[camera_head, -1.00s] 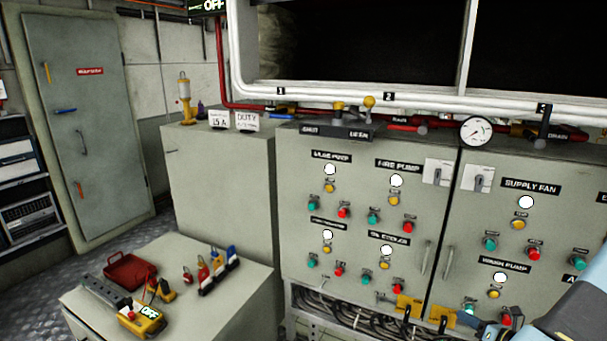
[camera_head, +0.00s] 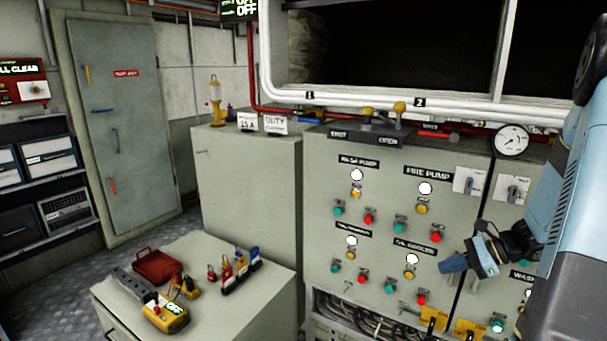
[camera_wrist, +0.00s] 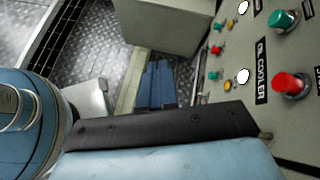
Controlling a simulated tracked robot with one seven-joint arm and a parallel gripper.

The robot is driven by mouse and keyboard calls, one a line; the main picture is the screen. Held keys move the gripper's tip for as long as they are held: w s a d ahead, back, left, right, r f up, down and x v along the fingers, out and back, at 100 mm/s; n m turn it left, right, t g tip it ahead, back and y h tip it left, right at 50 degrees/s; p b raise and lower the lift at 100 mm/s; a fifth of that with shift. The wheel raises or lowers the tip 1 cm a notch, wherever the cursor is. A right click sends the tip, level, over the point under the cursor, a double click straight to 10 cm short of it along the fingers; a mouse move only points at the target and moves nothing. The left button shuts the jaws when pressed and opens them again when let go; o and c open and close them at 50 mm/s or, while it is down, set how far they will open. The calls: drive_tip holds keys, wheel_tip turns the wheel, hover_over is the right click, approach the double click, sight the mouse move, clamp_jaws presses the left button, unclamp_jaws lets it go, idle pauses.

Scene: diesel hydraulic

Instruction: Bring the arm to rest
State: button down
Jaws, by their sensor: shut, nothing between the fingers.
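My gripper (camera_head: 455,263) is at the right in the head view, at the end of my blue arm, in front of the control cabinet (camera_head: 322,215). Its blue fingers point left and are together, with nothing seen between them. It overlaps the panel to the right of the OIL COOLER buttons; I cannot tell the exact gap to the panel. In the wrist view the blue fingers (camera_wrist: 157,85) are seen past a dark bracket, with floor plate behind them. A red button (camera_wrist: 290,84) and a green button on the panel lie to their right.
A low cabinet (camera_head: 123,312) bears a yellow meter (camera_head: 166,317), a red toolbox (camera_head: 157,266) and several padlocks. A grey cabinet (camera_head: 240,185) stands behind. A gauge (camera_head: 511,141) and red pipe run along the cabinet top. Floor (camera_head: 60,285) is open at the left.

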drive_tip(key=s+a+r+n+g+h, duration=0.1)
drive_tip(key=s+a+r+n+h, duration=0.2)
drive_tip(key=s+a+r+n, duration=0.25)
drive_tip(key=s+a+r+n+g+h, duration=0.2)
drive_tip(key=s+a+r+n, duration=0.1)
drive_tip(key=a+r+n, duration=0.4)
drive_tip(key=s+a+r+n+t+h, duration=0.2)
drive_tip(key=s+r+n+t+h, duration=0.2)
drive_tip(key=s+r+n, duration=0.3)
drive_tip(key=shift+s+r+t+h, duration=0.3)
drive_tip(key=shift+s+r+h, duration=0.3)
drive_tip(key=shift+s+r, duration=1.75)
drive_tip(key=shift+s+f, duration=0.3)
drive_tip(key=shift+f, duration=0.05)
